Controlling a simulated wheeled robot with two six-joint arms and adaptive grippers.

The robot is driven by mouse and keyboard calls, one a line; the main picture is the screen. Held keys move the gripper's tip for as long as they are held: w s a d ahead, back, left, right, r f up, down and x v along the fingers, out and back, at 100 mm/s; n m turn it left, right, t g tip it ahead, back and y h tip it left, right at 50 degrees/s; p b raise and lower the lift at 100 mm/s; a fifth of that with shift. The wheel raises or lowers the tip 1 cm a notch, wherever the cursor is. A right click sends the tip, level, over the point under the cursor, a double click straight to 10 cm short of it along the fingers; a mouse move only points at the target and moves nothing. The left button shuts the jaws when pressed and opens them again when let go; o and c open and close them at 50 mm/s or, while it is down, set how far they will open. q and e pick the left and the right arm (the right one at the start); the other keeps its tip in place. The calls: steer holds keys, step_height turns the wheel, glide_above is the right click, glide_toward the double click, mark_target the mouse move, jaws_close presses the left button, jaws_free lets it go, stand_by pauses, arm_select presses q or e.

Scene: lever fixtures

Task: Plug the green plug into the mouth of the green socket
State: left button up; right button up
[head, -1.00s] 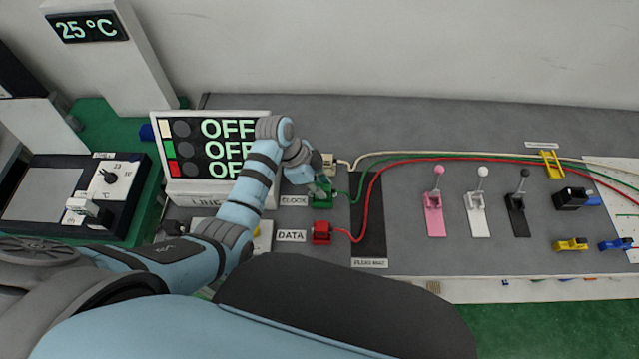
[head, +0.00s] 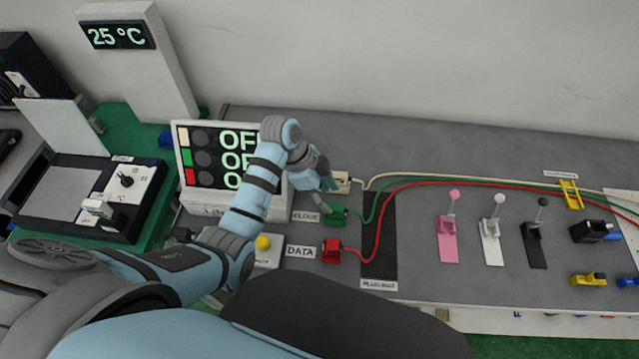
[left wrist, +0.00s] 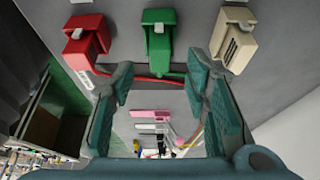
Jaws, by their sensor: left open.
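In the left wrist view the green socket (left wrist: 158,35) is a block with a pale tab on top. The green plug's cable meets it on the right; plug and socket blend, so I cannot tell how deeply the plug sits. My right gripper is not in view.
A red block (head: 331,250) and a cream block (head: 341,182), each with a cable, flank the green one. The display board (head: 210,160) reads OFF on its visible rows. Pink, white and black levers (head: 498,230) stand to the right. The black strip (head: 379,255) is crossed by cables.

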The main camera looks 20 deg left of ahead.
arm_select(q)
steer(key=v, duration=0.7)
stand_by(0.3)
